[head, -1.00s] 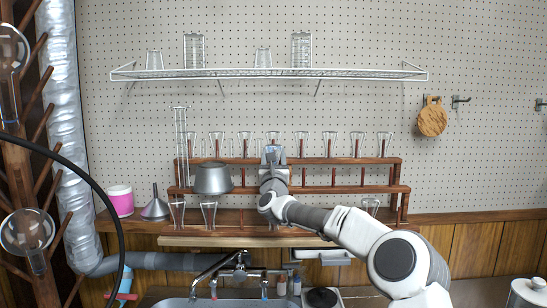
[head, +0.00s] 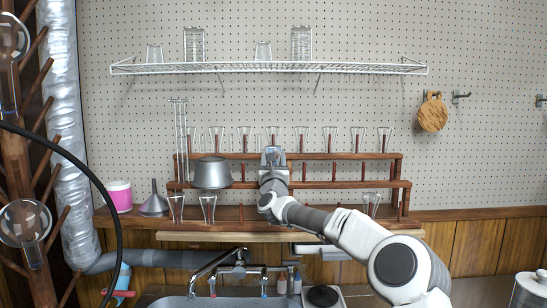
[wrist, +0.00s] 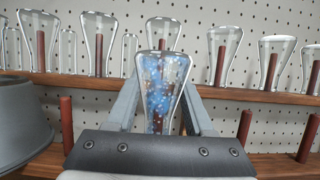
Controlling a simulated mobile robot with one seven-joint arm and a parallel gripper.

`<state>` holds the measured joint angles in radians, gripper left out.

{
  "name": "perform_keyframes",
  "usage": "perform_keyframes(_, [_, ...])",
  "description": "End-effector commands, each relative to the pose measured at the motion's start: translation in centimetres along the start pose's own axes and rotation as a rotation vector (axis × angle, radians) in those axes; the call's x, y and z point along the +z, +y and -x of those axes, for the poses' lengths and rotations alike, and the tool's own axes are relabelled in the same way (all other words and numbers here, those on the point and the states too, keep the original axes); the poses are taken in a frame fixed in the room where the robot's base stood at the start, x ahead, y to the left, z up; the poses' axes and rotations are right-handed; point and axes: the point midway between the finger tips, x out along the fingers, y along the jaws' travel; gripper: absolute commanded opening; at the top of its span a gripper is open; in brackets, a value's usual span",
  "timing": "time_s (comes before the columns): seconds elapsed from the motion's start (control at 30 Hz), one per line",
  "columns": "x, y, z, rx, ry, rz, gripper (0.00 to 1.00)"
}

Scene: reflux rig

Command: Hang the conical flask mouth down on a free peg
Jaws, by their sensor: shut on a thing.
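The conical flask (wrist: 162,75) is clear glass with a blue speckled look, wide end up and narrow end down. My gripper (wrist: 158,105) is shut on it, with a finger on each side. A wooden peg (wrist: 157,124) shows through or behind its lower part; I cannot tell whether the neck is around this peg. In the head view my gripper (head: 272,158) is at the middle of the wooden rack, and hides the flask. Bare pegs stand on the middle tier on both sides, one to the left (wrist: 66,122) and one to the right (wrist: 243,128).
Several glass flasks (head: 357,140) hang mouth down along the top tier (head: 345,156), close behind the held flask. A grey metal vessel (head: 212,173) sits to the left of my gripper. A wire shelf (head: 250,68) with glassware is above.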

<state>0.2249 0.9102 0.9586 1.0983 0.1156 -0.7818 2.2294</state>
Motion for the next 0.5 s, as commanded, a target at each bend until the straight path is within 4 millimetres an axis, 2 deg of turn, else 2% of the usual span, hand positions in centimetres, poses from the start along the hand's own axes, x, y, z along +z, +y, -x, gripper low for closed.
perform_keyframes(0.5, [-0.83, 0.01, 0.36, 0.000, 0.000, 0.000, 0.00])
